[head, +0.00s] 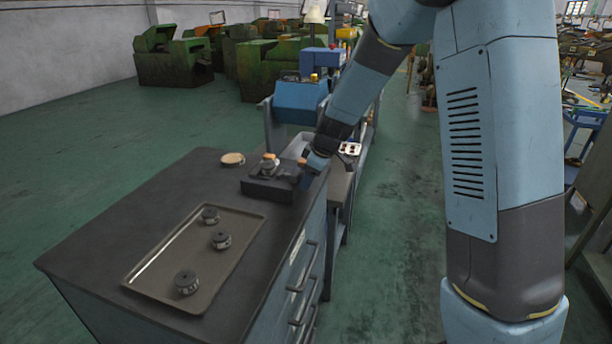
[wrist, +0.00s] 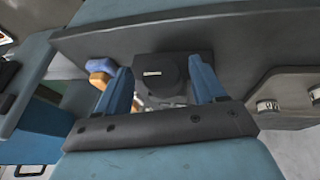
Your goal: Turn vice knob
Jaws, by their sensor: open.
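The dark vice (head: 262,189) stands at the far right end of the cabinet top, with a metallic round part on it. My gripper (head: 307,170) is at the vice's right side in the head view. In the wrist view, the two blue fingers of my gripper (wrist: 161,72) are apart, one on each side of a dark rounded piece, likely the vice knob (wrist: 172,77). I cannot tell whether the fingers touch it. The knob is hard to make out in the head view.
A tray (head: 161,270) with three dark round parts lies on the cabinet (head: 110,235). A blue machine (head: 300,100) stands beyond the cabinet. Green floor (head: 75,165) is clear to the left.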

